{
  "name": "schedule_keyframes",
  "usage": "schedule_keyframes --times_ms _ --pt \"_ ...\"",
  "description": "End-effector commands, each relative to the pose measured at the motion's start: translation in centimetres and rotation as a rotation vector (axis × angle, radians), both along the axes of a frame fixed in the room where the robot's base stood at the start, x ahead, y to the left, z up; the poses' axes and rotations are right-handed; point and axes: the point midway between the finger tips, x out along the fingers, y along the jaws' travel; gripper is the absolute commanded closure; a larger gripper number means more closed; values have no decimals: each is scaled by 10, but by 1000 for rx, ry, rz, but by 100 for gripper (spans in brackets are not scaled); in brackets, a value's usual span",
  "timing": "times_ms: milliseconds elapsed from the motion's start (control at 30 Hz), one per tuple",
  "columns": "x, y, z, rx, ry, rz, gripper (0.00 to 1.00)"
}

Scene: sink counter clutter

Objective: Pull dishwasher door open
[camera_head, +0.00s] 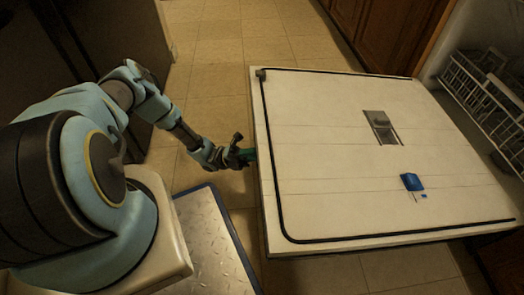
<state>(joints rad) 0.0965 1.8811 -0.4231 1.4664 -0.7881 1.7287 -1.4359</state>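The dishwasher door (330,165) is swung down and lies about level. Its white inner face is up, with a black seal along its rim, a detergent dispenser (382,127) and a blue part (411,182). My gripper (248,155) is at the left edge of the door, its tip at or just beneath that edge. A small green part shows at the tip. The handle side of the door faces away from view, so I cannot tell whether the fingers are shut or touch it.
White dish racks (484,90) show inside the dishwasher at the right. Brown wooden cabinets (385,30) stand at the back right. Bare tiled floor (240,45) lies behind my arm and left of the door. My own base is at the lower left.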

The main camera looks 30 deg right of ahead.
Motion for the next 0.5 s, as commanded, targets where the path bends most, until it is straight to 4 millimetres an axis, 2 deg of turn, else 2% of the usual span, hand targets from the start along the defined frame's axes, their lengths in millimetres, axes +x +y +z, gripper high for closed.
schedule_keyframes --times_ms 467,500 --pt "-1 -3 -1 -6 4 3 100" --pt "-1 -3 -1 -6 4 3 71"
